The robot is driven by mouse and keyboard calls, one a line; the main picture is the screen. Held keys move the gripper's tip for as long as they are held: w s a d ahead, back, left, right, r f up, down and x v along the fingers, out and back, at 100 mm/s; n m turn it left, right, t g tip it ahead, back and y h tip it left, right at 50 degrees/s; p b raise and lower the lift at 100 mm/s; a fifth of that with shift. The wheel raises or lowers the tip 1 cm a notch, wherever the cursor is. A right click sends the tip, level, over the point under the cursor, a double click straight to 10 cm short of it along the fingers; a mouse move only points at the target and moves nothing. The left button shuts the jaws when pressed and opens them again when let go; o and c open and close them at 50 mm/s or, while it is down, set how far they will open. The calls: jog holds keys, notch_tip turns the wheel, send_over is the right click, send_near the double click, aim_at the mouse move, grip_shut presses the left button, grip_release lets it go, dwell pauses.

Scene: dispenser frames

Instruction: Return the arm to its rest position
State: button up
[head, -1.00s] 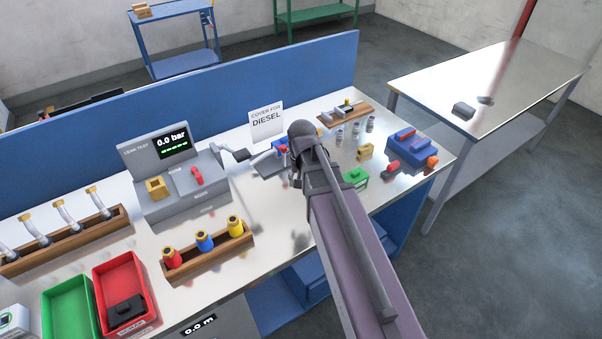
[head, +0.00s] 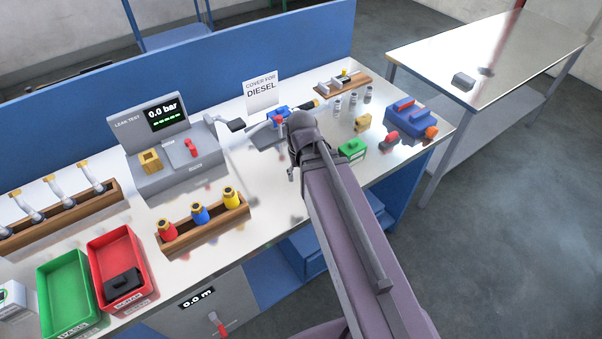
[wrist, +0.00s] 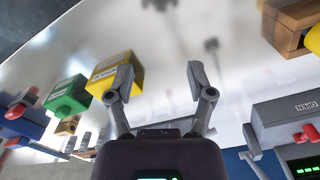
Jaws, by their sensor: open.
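My gripper (wrist: 160,76) is open in the wrist view, with its two grey fingers spread and nothing between them. Behind the gap is the shiny bench top, which also shows in the head view (head: 262,205). In the head view my arm reaches up from the lower right over the bench's front edge. Its joint hides my gripper there. In the wrist view a yellow labelled block (wrist: 114,70) is close beside the left finger in the picture, and a green block (wrist: 68,96) is further left. I cannot tell how far below the fingers they are.
A leak tester (head: 165,165) reads 0.0 bar. A wooden rack (head: 205,232) with red, blue and yellow bottles stands in front. Green (head: 70,310) and red (head: 132,240) trays are at left. A "cover for diesel" sign (head: 261,91) and a blue unit (head: 410,117) stand further back.

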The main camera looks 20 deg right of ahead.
jog(key=shift+s+a+n, duration=0.1)
jog(key=shift+s+n, duration=0.2)
jog(key=shift+s, duration=0.5)
dwell(0.7)
